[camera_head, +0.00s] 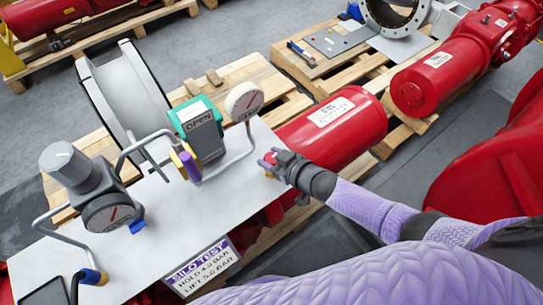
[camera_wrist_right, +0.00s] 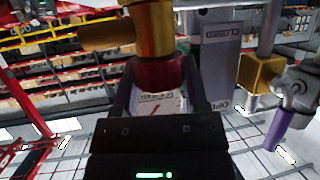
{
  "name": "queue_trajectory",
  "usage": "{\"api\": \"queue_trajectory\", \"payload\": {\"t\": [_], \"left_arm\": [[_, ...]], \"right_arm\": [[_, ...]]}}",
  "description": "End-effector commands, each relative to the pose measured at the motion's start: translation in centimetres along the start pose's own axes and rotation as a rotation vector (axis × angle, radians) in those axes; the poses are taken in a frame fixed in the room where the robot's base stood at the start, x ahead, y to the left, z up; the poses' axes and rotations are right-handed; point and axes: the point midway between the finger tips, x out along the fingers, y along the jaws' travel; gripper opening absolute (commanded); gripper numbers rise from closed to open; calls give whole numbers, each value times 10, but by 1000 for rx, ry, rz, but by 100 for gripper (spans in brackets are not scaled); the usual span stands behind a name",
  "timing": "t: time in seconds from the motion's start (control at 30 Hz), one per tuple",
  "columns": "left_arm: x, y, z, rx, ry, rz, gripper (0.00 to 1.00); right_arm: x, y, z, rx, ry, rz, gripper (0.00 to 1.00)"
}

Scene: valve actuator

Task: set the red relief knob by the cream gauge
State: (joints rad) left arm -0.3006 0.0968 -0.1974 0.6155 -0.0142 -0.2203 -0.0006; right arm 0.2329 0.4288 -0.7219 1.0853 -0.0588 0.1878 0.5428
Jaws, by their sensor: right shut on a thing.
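The cream gauge (camera_head: 244,101) stands on a bent pipe above the metal bench plate, its dial showing a red needle. My right gripper (camera_head: 270,161) is at the plate's right edge, right of and below the gauge. It is shut on the red relief knob (camera_wrist_right: 160,74); in the right wrist view the knob sits between the two fingers, under a brass body (camera_wrist_right: 155,28). A placard (camera_head: 202,268) on the plate's front reads SILO TEST, HOLD 4.0 BAR, LIFT 5.0 BAR. My left gripper is not in view.
A grey regulator with a dark gauge (camera_head: 112,212) is further left. A red cylinder (camera_head: 338,128) lies behind my right gripper. The middle of the plate is clear.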

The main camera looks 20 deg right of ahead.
Motion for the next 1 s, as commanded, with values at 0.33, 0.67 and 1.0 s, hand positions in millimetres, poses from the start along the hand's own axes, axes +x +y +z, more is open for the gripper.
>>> {"api": "queue_trajectory", "payload": {"t": [0.33, 0.67, 1.0], "left_arm": [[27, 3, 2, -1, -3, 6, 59], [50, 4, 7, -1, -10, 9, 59], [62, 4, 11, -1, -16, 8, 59]], "right_arm": [[2, 3, 3, -128, -1, -293, 0], [2, 2, 3, -218, 0, -519, 0], [1, 1, 1, -265, 1, -637, 0]]}}
